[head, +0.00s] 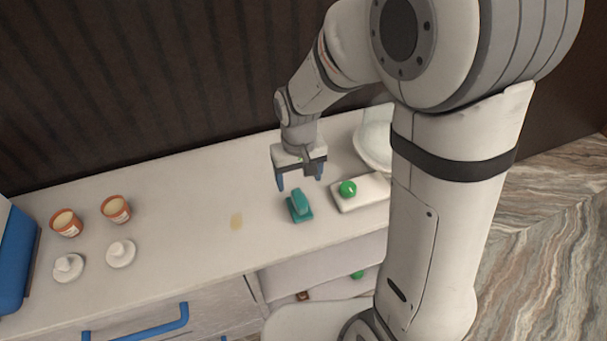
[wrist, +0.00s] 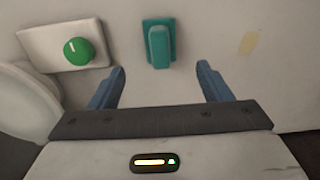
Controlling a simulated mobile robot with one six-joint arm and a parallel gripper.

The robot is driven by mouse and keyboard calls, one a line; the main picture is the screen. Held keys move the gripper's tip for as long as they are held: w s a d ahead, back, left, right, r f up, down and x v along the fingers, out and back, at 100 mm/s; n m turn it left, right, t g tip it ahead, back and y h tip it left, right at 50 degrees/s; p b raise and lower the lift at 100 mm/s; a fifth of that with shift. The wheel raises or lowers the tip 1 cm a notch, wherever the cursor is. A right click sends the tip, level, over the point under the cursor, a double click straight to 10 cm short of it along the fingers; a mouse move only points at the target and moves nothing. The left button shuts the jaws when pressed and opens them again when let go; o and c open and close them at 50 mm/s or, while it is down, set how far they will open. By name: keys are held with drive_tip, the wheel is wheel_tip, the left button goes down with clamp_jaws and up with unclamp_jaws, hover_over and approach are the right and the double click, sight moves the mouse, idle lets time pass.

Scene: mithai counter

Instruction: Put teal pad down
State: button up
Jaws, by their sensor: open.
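The teal pad (head: 299,206) lies on the white counter, a flat base with a raised grip on top. It also shows in the wrist view (wrist: 159,45), beyond and between my fingertips. My gripper (head: 300,182) is open and empty, a little above and behind the pad. Its two blue fingers also show in the wrist view (wrist: 161,70), apart from each other with nothing between them. I see no contact between the fingers and the pad.
A white block with a green knob (head: 347,188) stands right of the pad, with a white scale-like dish (head: 374,142) behind. A yellowish stain (head: 237,221) marks the counter to the left. Two orange cups (head: 116,209) and two white lids (head: 120,254) stand further left. An open drawer (head: 325,275) lies below.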

drive_tip(key=shift+r, duration=0.3)
drive_tip(key=s+d+r+m+t, duration=0.3)
drive_tip(key=s+d+r, duration=0.9)
drive_tip(key=d+r, duration=0.1)
drive_tip(key=shift+s+r, duration=0.25)
drive_tip(key=shift+r, duration=0.1)
idle(0.5)
drive_tip(key=shift+o, duration=0.3)
